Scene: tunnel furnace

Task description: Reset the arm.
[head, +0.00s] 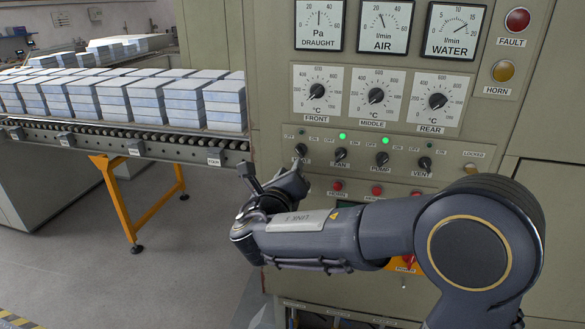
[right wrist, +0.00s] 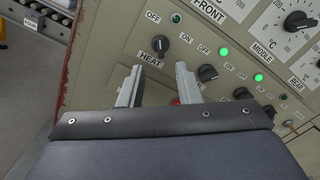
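My right gripper (head: 272,172) is in front of the control panel (head: 270,110), just below and left of the HEAT knob (head: 301,150). In the right wrist view its two fingers (right wrist: 158,76) are spread apart with nothing between them. The HEAT knob (right wrist: 160,46) shows beyond the fingertips, and they look apart from it. The HEAT lamp (right wrist: 176,18) is dark. The lamps over the FAN knob (head: 340,155) and PUMP knob (head: 382,159) are lit green. The lamp over the VENT knob (head: 425,164) is dark. My left gripper is out of view.
A roller conveyor (head: 120,135) with rows of stacked pale blocks (head: 160,100) stands at the left on an orange leg (head: 130,205). Gauges (head: 382,27) and temperature dials (head: 376,96) are higher on the panel. My right forearm hides part of the lower panel. Floor at lower left is open.

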